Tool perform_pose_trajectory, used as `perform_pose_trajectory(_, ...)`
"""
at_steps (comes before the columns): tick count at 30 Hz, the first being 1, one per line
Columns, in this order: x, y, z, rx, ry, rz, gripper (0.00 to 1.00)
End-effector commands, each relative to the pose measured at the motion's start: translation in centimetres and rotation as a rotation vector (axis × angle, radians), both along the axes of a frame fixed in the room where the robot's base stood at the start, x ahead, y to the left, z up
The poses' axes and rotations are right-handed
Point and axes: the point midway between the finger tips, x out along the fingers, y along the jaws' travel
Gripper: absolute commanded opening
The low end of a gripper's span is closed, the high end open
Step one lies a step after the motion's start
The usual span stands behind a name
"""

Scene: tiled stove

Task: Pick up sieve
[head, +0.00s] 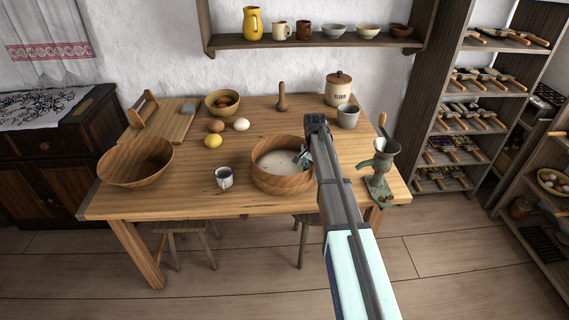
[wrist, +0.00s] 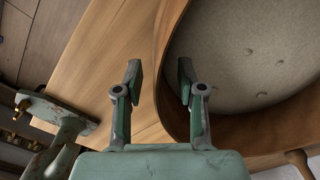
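The sieve (head: 283,183) is a round wooden hoop with a pale grey inside, standing near the table's front edge in the head view. In the wrist view its curved wooden rim (wrist: 172,40) and grey speckled inside (wrist: 235,60) fill the upper right. My gripper (wrist: 160,75) is open and empty, with the rim running between its fingers. The left finger is over the outer side and the right finger over the inner side. I cannot tell whether either touches the rim. In the head view my gripper (head: 304,156) is at the sieve's right side, partly hidden by my arm.
A metal grinder (head: 379,170) stands close on the right of my arm on the wooden table (head: 200,185). A small cup (head: 223,178) is left of the sieve, with a wooden bowl (head: 136,162) farther left. A flour jar (head: 338,90) and grey cup (head: 347,116) stand behind.

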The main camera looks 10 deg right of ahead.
Motion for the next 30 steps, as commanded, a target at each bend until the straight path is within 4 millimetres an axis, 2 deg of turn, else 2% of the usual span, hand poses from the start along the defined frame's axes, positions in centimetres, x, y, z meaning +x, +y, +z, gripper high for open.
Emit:
perform_pose_trajectory(8,0.01,0.01,-0.52,-0.001,-0.001,0.000,0.39)
perform_pose_trajectory(11,0.01,0.01,-0.51,0.000,0.000,0.000,0.07)
perform_pose_trajectory(12,0.01,0.01,-0.50,0.000,0.000,0.000,0.00)
perform_pose_trajectory(30,0.04,0.02,-0.19,0.000,-0.001,0.000,0.00)
